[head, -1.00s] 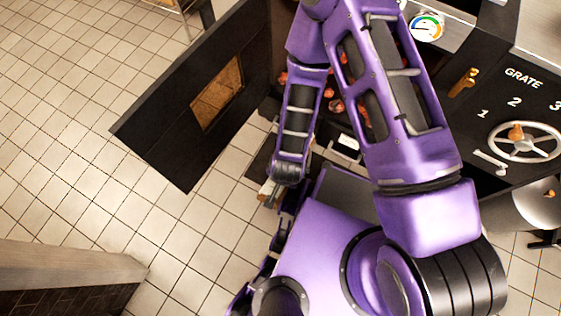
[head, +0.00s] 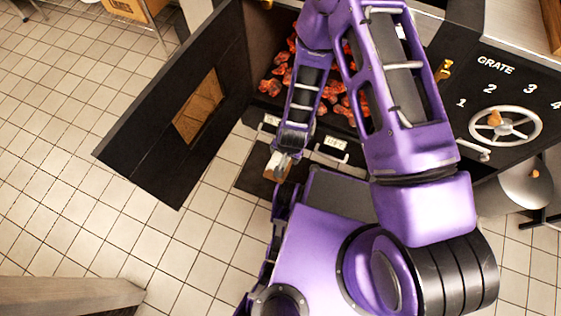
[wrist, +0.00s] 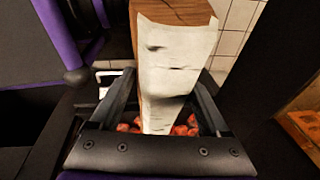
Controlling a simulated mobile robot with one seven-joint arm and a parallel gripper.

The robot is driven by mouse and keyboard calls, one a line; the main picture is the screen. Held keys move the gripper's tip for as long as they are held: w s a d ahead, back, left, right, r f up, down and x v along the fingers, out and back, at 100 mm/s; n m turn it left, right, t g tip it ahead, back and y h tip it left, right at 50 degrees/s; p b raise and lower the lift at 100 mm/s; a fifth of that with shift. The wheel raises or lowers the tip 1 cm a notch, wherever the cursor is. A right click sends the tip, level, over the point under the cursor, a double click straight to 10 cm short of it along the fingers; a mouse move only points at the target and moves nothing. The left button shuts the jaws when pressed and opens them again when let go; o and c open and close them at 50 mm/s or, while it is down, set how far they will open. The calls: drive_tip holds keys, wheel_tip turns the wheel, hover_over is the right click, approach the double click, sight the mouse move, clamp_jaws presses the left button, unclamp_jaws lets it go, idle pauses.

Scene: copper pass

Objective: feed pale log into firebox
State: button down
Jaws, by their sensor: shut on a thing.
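The pale log (wrist: 172,60), with white birch bark and a brown wood side, is clamped between the fingers of my gripper (wrist: 160,88). In the head view, only a small part of the log (head: 272,170) shows beside my gripper (head: 283,163), in front of the stove and just below the firebox opening. The firebox (head: 270,103) is open and holds glowing red embers (head: 276,84). My arm hides much of the opening. In the wrist view, embers (wrist: 182,128) show beyond the log, between my fingers.
The black firebox door (head: 140,120), with an amber window (head: 198,107), stands swung open at the left. Below the opening are labelled drawer fronts with handles (head: 332,157). A handwheel (head: 505,125) and brass lever (head: 443,70) are at the right.

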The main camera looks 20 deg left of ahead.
drive_tip(key=w+d+f, duration=0.1)
drive_tip(key=w+f, duration=0.1)
drive_tip(key=w, duration=1.2)
drive_tip(key=w+d+f+b, duration=0.1)
drive_tip(key=w+f, duration=0.1)
drive_tip(key=w, duration=1.3)
drive_tip(key=shift+d+f, duration=0.15)
drive_tip(key=shift+f, duration=0.1)
drive_tip(key=shift+c, duration=0.9)
unclamp_jaws()
drive_tip(key=shift+o, duration=0.9)
drive_tip(key=shift+s+f, duration=0.15)
